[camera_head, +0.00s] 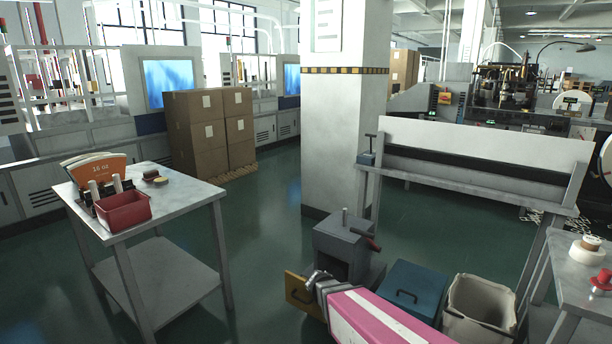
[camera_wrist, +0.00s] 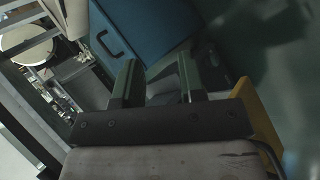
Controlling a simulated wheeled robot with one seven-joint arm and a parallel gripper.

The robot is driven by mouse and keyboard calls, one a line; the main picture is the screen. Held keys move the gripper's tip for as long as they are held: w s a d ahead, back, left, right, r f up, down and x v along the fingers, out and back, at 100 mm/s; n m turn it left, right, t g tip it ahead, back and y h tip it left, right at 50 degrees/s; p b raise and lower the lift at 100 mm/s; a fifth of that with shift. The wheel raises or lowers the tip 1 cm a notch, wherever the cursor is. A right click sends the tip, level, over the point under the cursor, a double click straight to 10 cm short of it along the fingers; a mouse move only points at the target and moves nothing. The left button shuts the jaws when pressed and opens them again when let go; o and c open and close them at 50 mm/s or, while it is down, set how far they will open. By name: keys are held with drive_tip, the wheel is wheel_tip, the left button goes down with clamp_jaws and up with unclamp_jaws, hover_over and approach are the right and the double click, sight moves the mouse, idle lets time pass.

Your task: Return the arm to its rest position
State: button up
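My arm reaches in from the bottom of the head view as a pink and white link. My gripper (camera_head: 320,281) is at its far end, low in front of the grey machine with a red-handled lever (camera_head: 341,243). A yellow-brown panel with a dark handle (camera_head: 299,296) is beside the gripper, partly hidden by it. It also shows in the wrist view (camera_wrist: 263,118), at the right of the gripper. In the wrist view the two dark fingers of my gripper (camera_wrist: 158,80) stand apart, with nothing seen held between them.
A blue box with a handle (camera_head: 417,287) and a pale bin (camera_head: 480,308) stand right of the gripper. A metal bench (camera_head: 470,185) is behind them. A side table (camera_head: 590,262) is at right, a metal cart (camera_head: 185,190) at left. Floor between cart and pillar (camera_head: 345,120) is clear.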

drive_tip(key=s+d+r+m+y, duration=0.2)
drive_tip(key=s+d+r+y, duration=0.1)
drive_tip(key=r+y, duration=0.5)
drive_tip(key=shift+s+d+r+m, duration=0.3)
drive_tip(key=shift+s+r, duration=0.15)
drive_tip(key=shift+r, duration=0.05)
drive_tip(key=shift+s, duration=0.1)
idle(0.5)
